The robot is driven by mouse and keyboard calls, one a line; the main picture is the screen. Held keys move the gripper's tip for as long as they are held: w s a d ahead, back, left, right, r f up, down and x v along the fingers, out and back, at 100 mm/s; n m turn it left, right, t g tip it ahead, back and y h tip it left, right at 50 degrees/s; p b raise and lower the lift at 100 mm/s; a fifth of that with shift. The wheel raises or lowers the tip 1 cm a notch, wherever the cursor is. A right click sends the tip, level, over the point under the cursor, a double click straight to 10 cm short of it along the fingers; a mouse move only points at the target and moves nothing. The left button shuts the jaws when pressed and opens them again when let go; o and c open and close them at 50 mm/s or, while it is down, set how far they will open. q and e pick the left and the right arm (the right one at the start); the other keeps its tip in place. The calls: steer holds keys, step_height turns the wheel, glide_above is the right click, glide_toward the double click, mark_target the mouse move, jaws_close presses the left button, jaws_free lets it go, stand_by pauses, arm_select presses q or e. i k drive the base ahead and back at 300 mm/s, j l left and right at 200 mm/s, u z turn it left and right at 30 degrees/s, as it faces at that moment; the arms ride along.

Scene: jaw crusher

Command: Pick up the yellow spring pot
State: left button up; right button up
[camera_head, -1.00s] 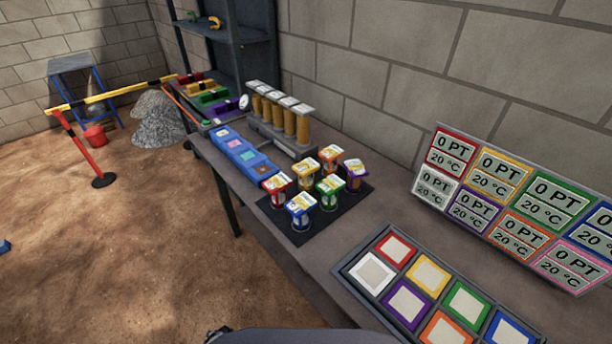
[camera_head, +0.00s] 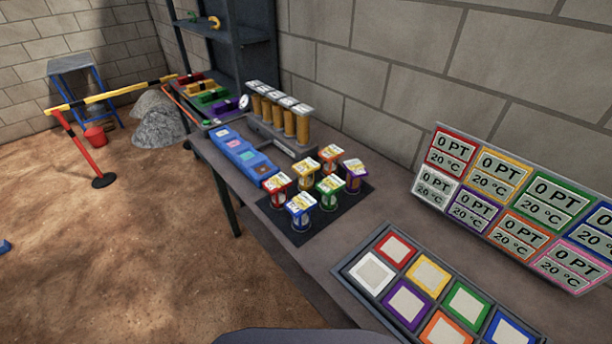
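The yellow spring pot (camera_head: 305,170) stands upright on a black mat (camera_head: 290,234) on the long table. A blue pot (camera_head: 300,212) and a purple pot (camera_head: 354,177) stand on the same mat. Neither gripper shows in the view. A dark rounded part of my own body shows at the bottom edge.
A blue row of boxes (camera_head: 238,155) and a rack of yellow-brown cylinders (camera_head: 283,122) stand left of and behind the pots. A tray of coloured squares (camera_head: 350,272) is at the front right. Display panels (camera_head: 515,205) lean by the wall. Bare tabletop (camera_head: 385,212) lies right of the mat.

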mark_target(305, 170)
steer(key=i+j+z, duration=0.4)
steer(key=j+z, duration=0.2)
steer(key=i+j+z, duration=0.15)
steer(key=j+z, duration=0.15)
steer(key=i+j+z, duration=0.1)
steer(key=j+z, duration=0.2)
steer(key=j, duration=0.15)
steer(key=j+z, duration=0.3)
steer(key=i+j, duration=0.05)
steer(key=j, duration=0.05)
